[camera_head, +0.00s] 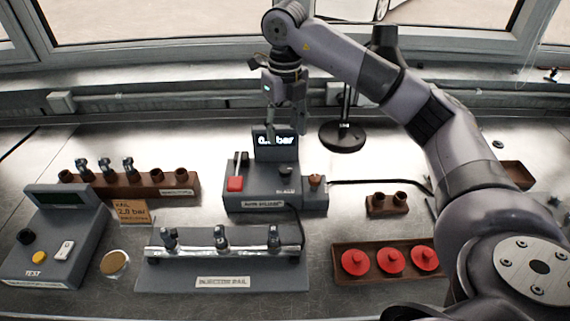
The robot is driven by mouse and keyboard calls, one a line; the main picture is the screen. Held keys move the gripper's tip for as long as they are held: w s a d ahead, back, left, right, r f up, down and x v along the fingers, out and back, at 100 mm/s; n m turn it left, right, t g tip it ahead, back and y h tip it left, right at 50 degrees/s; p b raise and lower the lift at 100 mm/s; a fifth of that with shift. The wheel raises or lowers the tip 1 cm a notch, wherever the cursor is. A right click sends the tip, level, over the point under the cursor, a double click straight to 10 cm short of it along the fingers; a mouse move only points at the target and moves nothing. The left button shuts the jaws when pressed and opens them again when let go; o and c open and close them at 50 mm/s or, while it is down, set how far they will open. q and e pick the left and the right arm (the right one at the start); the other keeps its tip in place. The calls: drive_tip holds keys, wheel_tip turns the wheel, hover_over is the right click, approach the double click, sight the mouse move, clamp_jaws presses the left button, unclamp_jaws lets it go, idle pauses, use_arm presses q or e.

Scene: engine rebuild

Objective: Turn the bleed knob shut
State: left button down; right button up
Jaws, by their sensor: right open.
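The grey pump unit (250,200) stands in the middle of the bench, with a display at its back that is partly covered by my gripper. A small dark knob (286,170) sits on its top right, by a small label too small to read. A brown-orange knob (315,181) sits on the block at its right end. I cannot tell which one is the bleed knob. My right gripper (285,125) points down, open and empty, above the back of the unit in front of the display, apart from both knobs. My left gripper is not in view.
The injector rail (225,255) lies in front. A test box (53,245) is at left, an injector rack (140,185) behind it. A tray (338,268) of red caps is at right. A black stand (342,135) is behind.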

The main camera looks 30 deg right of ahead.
sight(285, 168)
wheel_tip(285, 168, down, 10)
drive_tip(key=p, duration=0.2)
drive_tip(key=shift+p, duration=0.3)
drive_tip(key=shift+f, duration=0.75)
drive_tip(key=c, duration=1.2)
drive_tip(key=shift+o, duration=0.2)
